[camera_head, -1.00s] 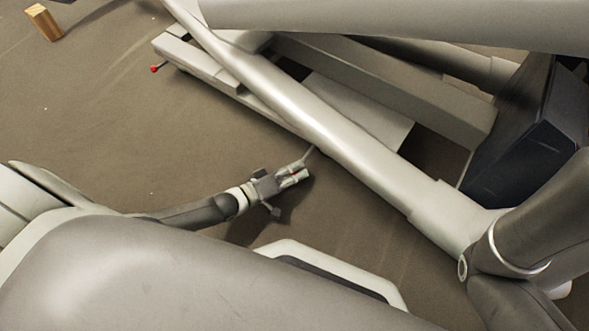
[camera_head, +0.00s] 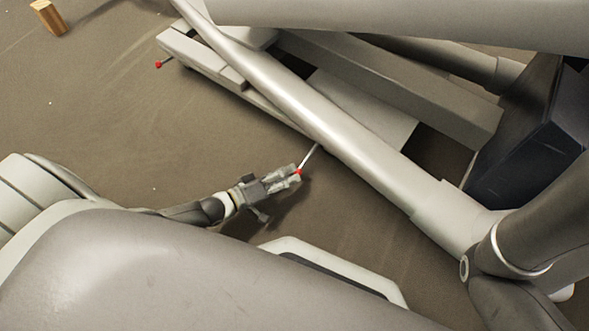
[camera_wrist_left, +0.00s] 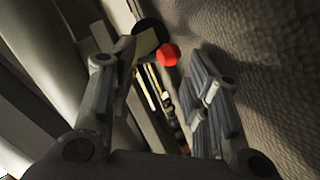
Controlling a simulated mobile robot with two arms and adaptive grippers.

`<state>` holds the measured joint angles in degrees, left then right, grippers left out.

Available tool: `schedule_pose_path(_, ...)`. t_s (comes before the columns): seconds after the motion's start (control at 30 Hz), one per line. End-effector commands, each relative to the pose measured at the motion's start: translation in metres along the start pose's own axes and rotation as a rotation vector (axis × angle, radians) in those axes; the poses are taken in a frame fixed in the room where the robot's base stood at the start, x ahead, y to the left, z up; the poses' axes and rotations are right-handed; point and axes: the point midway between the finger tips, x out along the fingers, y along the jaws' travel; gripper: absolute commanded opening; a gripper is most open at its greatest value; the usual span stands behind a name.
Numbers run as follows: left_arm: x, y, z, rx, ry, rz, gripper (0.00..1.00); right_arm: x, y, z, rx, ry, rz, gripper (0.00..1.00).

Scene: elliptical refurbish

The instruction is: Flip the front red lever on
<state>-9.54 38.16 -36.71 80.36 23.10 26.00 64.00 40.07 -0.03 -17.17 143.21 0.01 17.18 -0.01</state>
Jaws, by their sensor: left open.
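The front lever is a thin metal rod with a red ball knob (camera_head: 298,171), beside the long grey machine frame in the head view. My left gripper (camera_head: 291,176) is open, with its fingertips at the knob. In the left wrist view the red knob (camera_wrist_left: 168,54) shows in the gap between the two fingers of my left gripper (camera_wrist_left: 165,62), near the tips. I cannot tell whether a finger touches it. A second red-knobbed lever (camera_head: 158,64) sticks out at the far left end of the frame. My right gripper is not in view.
The grey machine frame (camera_head: 270,85) runs diagonally close beyond the gripper. A dark blue block (camera_head: 530,140) stands at the right. A small wooden block (camera_head: 47,17) is at the top left. Brown floor (camera_head: 110,120) lies open left of the frame.

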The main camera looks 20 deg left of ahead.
Motion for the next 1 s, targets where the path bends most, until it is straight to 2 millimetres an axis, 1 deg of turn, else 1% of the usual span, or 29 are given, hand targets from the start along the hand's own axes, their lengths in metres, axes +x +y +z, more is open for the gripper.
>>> schedule_pose_path(0.03, -0.009, 0.000, 0.000, 0.000, -0.001, 0.000, 0.44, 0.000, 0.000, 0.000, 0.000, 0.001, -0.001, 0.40)
schedule_pose_path(0.1, -0.018, 0.000, 0.000, 0.000, -0.001, -0.001, 0.44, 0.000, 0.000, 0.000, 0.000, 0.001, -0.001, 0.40)
schedule_pose_path(0.2, -0.028, 0.000, 0.000, 0.000, 0.000, 0.000, 0.44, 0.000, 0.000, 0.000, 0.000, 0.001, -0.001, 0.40)
schedule_pose_path(0.3, -0.034, 0.001, -0.001, 0.000, 0.001, 0.002, 0.44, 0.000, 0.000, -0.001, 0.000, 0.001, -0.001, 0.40)
schedule_pose_path(1.0, -0.036, 0.001, -0.001, 0.000, 0.001, 0.003, 0.44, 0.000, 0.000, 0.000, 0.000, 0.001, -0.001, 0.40)
